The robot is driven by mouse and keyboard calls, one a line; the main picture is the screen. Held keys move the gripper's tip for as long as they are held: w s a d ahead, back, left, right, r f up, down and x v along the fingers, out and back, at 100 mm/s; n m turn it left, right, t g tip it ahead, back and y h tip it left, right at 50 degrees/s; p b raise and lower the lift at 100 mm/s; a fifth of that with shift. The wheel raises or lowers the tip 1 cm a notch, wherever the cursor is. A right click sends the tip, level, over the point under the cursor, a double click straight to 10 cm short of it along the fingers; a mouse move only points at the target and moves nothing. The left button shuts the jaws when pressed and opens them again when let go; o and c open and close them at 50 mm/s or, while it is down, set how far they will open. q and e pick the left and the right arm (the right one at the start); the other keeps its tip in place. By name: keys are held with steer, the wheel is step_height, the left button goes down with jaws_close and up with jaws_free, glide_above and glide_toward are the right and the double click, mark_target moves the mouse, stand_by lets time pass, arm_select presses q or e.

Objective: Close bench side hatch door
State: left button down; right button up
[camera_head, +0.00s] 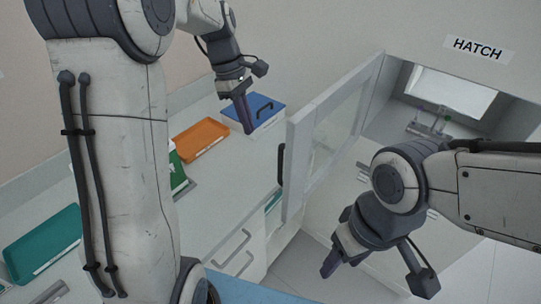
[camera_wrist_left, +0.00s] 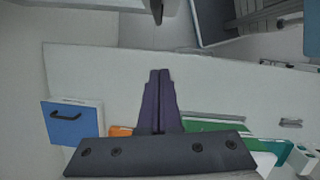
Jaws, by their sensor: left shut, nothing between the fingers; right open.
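The hatch door (camera_head: 298,150), a white frame with a clear pane, stands swung open over the bench side in the head view. Its black upright handle (camera_head: 281,165) is on the near edge. The hatch opening (camera_head: 395,105) is to the right, under the HATCH label (camera_head: 478,48). My left gripper (camera_head: 246,128) is shut and empty above the bench, left of the door and apart from it. Its shut fingers also show in the left wrist view (camera_wrist_left: 160,75). My right gripper (camera_head: 378,274) is open and empty, low in front of the hatch, right of the door.
The white bench (camera_head: 225,165) carries a blue box with a black handle (camera_head: 254,108), an orange tray (camera_head: 200,141) and a teal tray (camera_head: 42,245). A drawer handle (camera_head: 232,246) is on the bench front. Floor shows below the door.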

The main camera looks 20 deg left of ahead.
arm_select(q)
steer(key=s+d+f+p, duration=0.1)
steer(key=d+f+p, duration=0.2)
steer(key=d+f, duration=0.3)
step_height(320, 180, down, 3)
steer(key=shift+s, duration=0.15)
steer(key=shift+d, duration=0.1)
